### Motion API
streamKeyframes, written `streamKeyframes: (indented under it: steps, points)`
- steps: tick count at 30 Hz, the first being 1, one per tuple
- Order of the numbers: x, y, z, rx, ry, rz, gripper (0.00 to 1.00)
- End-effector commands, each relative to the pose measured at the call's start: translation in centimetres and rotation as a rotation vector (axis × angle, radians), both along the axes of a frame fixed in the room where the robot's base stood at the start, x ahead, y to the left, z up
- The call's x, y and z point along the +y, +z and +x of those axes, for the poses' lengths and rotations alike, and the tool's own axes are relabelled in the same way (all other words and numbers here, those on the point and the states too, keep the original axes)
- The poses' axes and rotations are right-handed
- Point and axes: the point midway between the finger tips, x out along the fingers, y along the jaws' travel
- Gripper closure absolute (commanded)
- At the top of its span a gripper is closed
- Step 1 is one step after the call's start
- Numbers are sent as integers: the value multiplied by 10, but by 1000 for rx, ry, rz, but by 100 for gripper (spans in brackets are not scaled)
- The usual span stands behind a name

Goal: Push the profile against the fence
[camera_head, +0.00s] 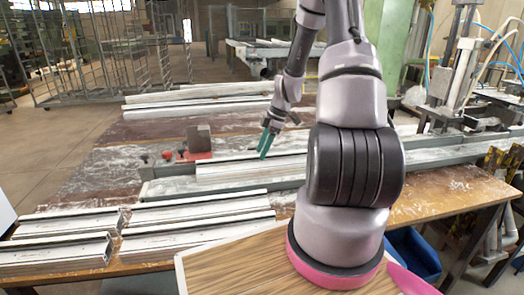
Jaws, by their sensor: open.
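A light profile (235,171) lies lengthwise on the bench, left of my arm. A grey rail that looks like the fence (165,188) runs along its near side and reaches out further left. I cannot tell whether the profile touches the rail. My gripper (265,150) has teal fingers and points down at the profile's far edge, near its middle. It is open with nothing visible between the fingers. My arm hides the right end of the profile.
A red clamp with a dark block (199,140) stands behind the profile's left end. Several white profiles (200,212) lie at the front left, and more (200,98) lie at the back. A machine with blue hoses (455,85) stands at the right. Bare bench shows left of the clamp.

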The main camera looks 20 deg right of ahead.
Motion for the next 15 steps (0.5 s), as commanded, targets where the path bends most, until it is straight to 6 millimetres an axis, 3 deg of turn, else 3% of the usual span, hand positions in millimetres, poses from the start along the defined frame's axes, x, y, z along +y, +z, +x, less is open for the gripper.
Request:
streamKeyframes:
  steps: [15]
  points:
    - [-35,84,-6,-3,-2,-3,40]
